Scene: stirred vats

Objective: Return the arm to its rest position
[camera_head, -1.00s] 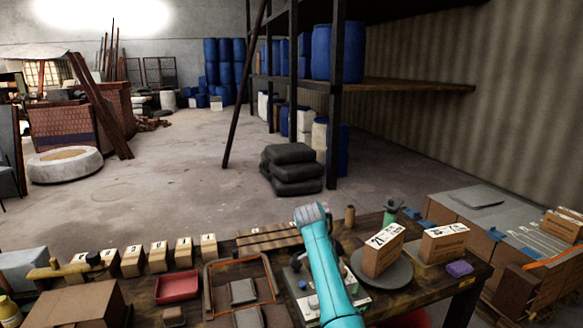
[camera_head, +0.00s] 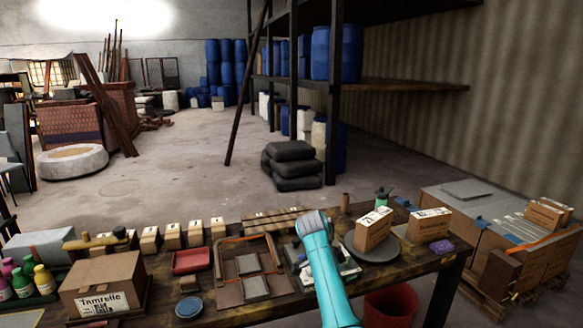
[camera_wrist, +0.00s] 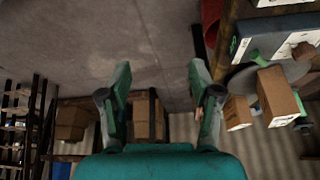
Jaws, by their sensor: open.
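My arm (camera_head: 327,275) reaches up from the bottom of the head view, over the front edge of the workbench (camera_head: 395,272). My gripper shows in the wrist view (camera_wrist: 160,95), with its two fingers spread wide and nothing between them. Bare floor and some brown boxes lie beyond the fingers in that view. In the head view the fingers cannot be made out.
A box stands on a round grey plate (camera_head: 392,247), with another box (camera_head: 429,225) beside it. A red tray (camera_head: 191,261), a labelled carton (camera_head: 103,284) and several bottles are on the left. A red bin (camera_head: 392,305) stands below the bench.

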